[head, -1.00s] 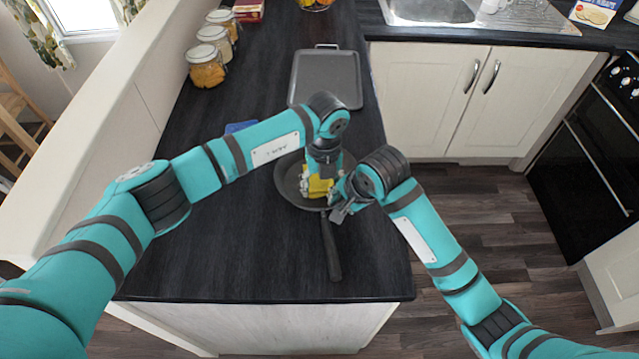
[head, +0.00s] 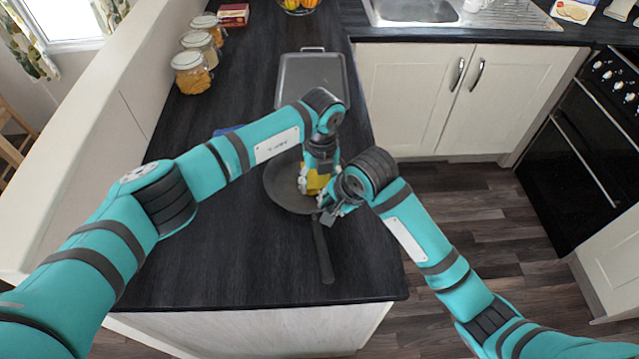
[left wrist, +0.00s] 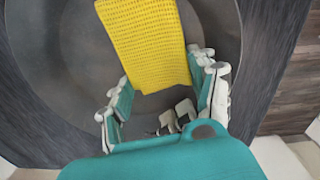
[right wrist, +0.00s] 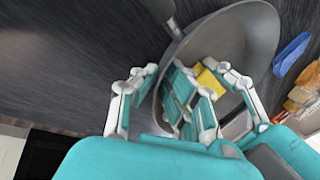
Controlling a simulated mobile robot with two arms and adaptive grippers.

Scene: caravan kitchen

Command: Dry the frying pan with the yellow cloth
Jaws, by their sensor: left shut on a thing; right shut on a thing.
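The dark round frying pan (head: 281,190) lies on the black worktop, with its handle towards me. My left gripper (head: 310,190) is shut on the yellow cloth (head: 318,182) inside the pan. In the left wrist view the cloth (left wrist: 148,40) hangs out flat between the fingers over the pan's grey inside; I cannot tell how much of it touches the pan. My right gripper (head: 328,214) is shut on the pan's near right rim, beside the handle. The right wrist view shows the pan wall (right wrist: 240,40) passing between its fingers. My grippers partly hide the cloth and rim.
A grey tray (head: 312,80) lies behind the pan. A blue item (head: 228,130) lies to its left, partly behind my left arm. Several glass jars (head: 192,72) stand by the left wall. The worktop left of the handle is clear; its right edge is close.

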